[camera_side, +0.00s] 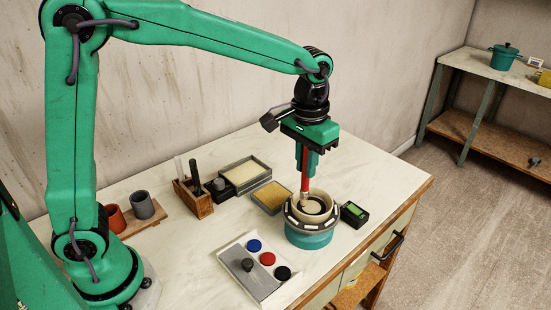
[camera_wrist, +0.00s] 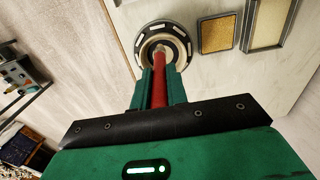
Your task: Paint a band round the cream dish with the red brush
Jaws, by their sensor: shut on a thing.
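My gripper (camera_side: 306,158) is shut on the red brush (camera_side: 304,182), which points down. In the wrist view the red brush (camera_wrist: 160,94) lies between the two green fingers of my gripper (camera_wrist: 160,80). The cream dish (camera_side: 323,203) sits on a teal turntable (camera_side: 311,240) with a dark ring of pale blocks around it. The brush tip is at the dish's left rim in the side view; I cannot tell whether it touches. The dish also shows in the wrist view (camera_wrist: 150,46), partly hidden by the brush. I cannot make out a painted band.
A tray (camera_side: 236,275) with blue, red and black paint pots lies in front of the turntable. A small black box with a green screen (camera_side: 354,214) stands close on its right. Behind are a sponge tray (camera_side: 271,196), a pale-filled tray (camera_side: 247,172) and a wooden tool holder (camera_side: 194,198).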

